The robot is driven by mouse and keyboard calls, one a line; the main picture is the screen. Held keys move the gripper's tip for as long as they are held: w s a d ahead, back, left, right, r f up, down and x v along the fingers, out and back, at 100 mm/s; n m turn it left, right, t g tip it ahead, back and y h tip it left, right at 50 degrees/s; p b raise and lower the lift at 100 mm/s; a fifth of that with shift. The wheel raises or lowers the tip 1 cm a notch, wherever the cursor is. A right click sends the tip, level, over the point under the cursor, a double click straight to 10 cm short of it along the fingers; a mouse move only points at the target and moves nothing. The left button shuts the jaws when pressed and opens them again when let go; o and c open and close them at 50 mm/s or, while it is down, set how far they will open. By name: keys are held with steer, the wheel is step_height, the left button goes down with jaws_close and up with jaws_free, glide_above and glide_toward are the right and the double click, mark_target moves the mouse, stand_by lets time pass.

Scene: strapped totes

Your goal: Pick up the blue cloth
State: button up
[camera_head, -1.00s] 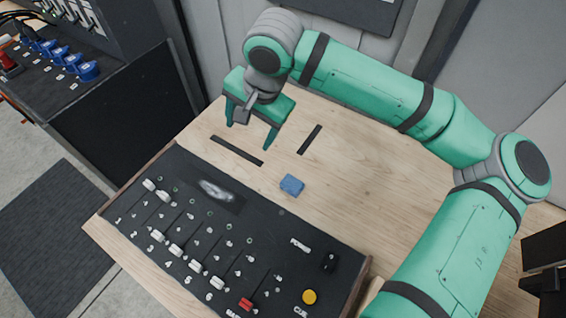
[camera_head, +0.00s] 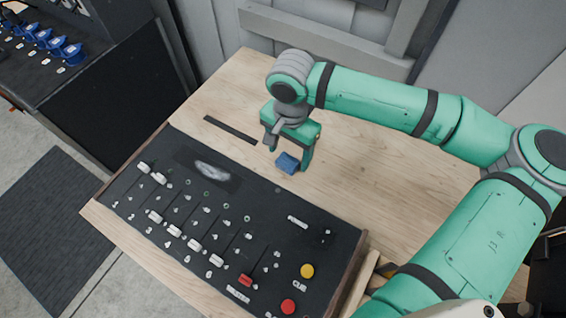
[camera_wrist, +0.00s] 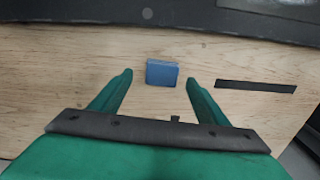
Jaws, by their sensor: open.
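The blue cloth (camera_head: 288,163) is a small folded block lying on the wooden tabletop, just behind the black control panel. My gripper (camera_head: 290,160) is open and points down over the tabletop right at the cloth. In the wrist view the cloth (camera_wrist: 162,73) shows ahead of and between the two green fingertips of my gripper (camera_wrist: 158,78), with space on both sides. The fingers do not touch it. In the head view the gripper partly covers the cloth's surroundings; the exact height of the fingertips above the table is hard to tell.
The black control panel (camera_head: 262,215) with faders and buttons stands in front of the cloth. A flat black strip (camera_head: 230,130) lies on the tabletop (camera_head: 385,165) to the left. The tabletop to the right is mostly clear. A dark console with blue plugs (camera_head: 72,52) stands at the far left.

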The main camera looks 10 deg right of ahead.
mark_target(288, 161)
steer(key=shift+w+a+f, duration=0.1)
steer(key=shift+w+f, duration=0.05)
steer(key=shift+f, duration=1.55)
steer(key=c, duration=1.1)
steer(key=shift+r, duration=0.15)
steer(key=shift+r, duration=0.25)
step_height(288, 161, up, 2)
steer(key=shift+r, duration=0.1)
steer(key=s+d+r, duration=0.1)
steer(key=s+r, duration=0.2)
steer(key=s, duration=0.1)
steer(key=s+d+r, duration=0.2)
steer(key=s+r, duration=0.1)
steer(key=s, duration=0.1)
steer(key=s+d+r, duration=0.1)
steer(key=s+r, duration=0.3)
steer(key=s, duration=0.1)
steer(key=shift+s+d, duration=0.1)
steer(key=shift+d, duration=0.3)
